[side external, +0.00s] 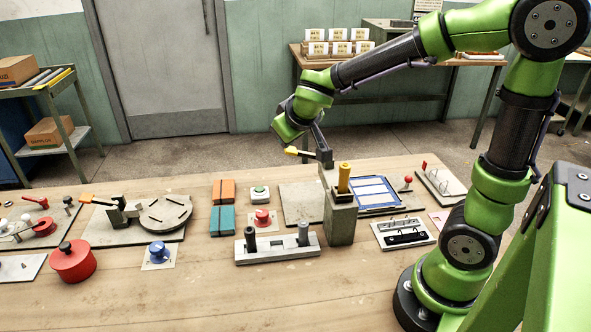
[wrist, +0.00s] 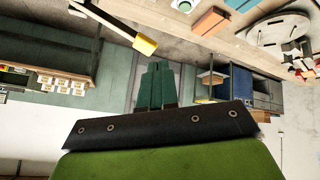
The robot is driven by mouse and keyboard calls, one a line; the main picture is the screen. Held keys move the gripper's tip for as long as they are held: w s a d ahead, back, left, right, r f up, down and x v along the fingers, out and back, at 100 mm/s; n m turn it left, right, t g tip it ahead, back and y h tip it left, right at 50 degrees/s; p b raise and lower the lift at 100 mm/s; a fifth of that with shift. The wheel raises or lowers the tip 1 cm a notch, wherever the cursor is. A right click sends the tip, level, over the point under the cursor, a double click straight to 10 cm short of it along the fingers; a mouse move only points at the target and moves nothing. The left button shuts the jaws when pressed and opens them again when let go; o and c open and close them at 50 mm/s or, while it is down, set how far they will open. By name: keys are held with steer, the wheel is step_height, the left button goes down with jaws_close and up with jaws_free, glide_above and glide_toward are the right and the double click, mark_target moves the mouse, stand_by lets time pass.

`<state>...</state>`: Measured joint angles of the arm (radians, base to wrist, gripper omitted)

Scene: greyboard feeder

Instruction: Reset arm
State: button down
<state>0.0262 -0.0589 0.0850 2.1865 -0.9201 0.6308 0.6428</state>
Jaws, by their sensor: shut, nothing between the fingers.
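My gripper shows in the wrist view (wrist: 158,68) as dark teal fingers pressed together, with nothing between them. In the side view my arm's green wrist (side external: 288,122) is raised above the back of the table, and the fingers are hard to make out there. A yellow-tipped lever (side external: 293,151) shows just below the wrist. Its yellow tip (wrist: 145,45) also shows above and left of the fingers in the wrist view; I cannot tell how far apart they are. A grey upright box (side external: 341,222) with a yellow block (side external: 344,178) on top stands to the right.
The wooden table (side external: 200,290) holds a turntable (side external: 165,214), a red pot (side external: 73,262), orange (side external: 222,191) and teal (side external: 222,220) boxes, a two-post block (side external: 277,248) and a blue-framed tray (side external: 372,193). The front of the table is mostly clear.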

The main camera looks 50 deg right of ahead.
steer(key=s+a+r+m+y, duration=0.1)
steer(key=s+a+r+y, duration=0.1)
steer(key=s, duration=0.6)
steer(key=s+a+r+m+y, duration=0.1)
steer(key=s+a+r+y, duration=0.1)
steer(key=s+a+y, duration=0.2)
steer(key=s+a, duration=0.2)
steer(key=s, duration=0.2)
steer(key=shift+r, duration=0.1)
